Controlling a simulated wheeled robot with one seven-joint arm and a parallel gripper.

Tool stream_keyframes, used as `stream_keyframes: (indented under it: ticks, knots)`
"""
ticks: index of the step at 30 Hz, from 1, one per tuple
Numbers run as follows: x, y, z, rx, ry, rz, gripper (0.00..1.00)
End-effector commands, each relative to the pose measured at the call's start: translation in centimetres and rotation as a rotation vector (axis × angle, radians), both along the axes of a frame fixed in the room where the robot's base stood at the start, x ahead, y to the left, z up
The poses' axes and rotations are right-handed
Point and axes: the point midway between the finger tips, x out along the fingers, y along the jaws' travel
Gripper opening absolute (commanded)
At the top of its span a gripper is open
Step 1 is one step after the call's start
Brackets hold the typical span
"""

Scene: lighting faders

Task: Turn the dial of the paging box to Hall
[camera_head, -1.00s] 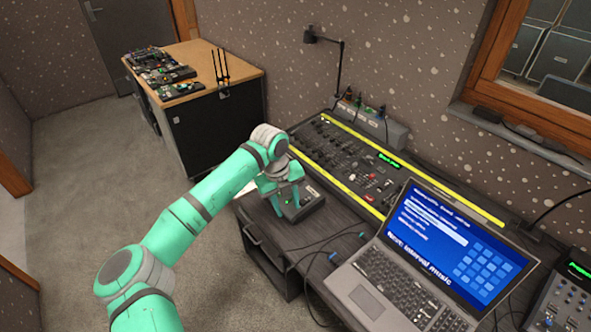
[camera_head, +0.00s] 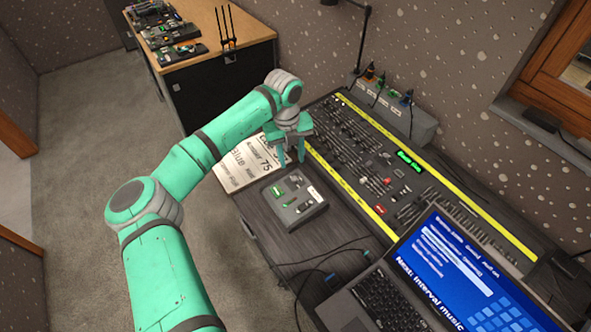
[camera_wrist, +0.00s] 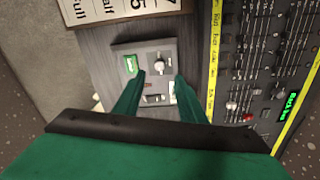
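The paging box (camera_head: 305,213) is a small dark grey box on the desk in the head view, with green and pale parts on top. In the wrist view the paging box (camera_wrist: 120,48) shows a green patch, a pale round knob that looks like its dial (camera_wrist: 158,67), and a smaller control nearer the wrist. I cannot read its markings or the dial's setting. My gripper (camera_head: 291,165) is open and empty, its fingers pointing down near the box's far side. In the wrist view the fingertips of my gripper (camera_wrist: 158,76) appear either side of the dial, apart from it.
A mixing desk (camera_head: 350,150) with yellow edges runs along the right of the box. A printed sheet (camera_head: 245,165) lies behind the box. An open laptop (camera_head: 440,265) stands at the front right, with cables (camera_head: 325,262) between it and the box.

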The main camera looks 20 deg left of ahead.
Motion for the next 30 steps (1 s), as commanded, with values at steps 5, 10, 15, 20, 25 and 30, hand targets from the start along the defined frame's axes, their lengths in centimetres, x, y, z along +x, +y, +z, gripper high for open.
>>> stream_keyframes:
  ticks: [5, 10, 15, 20, 25, 30]
  knots:
    - [0.1, -0.2, -3.2, 0.001, 0.002, 0.001, 0.37]
    - [0.2, -0.3, -6.1, 0.000, 0.001, 0.001, 0.37]
    - [0.3, -0.5, -8.1, 0.000, 0.001, 0.000, 0.37]
    - [0.3, -0.5, -9.1, 0.000, 0.000, 0.001, 0.37]
    - [0.3, -0.5, -9.3, 0.000, 0.000, 0.000, 0.37]
    - [0.3, -0.5, -9.2, 0.000, 0.000, 0.000, 0.28]
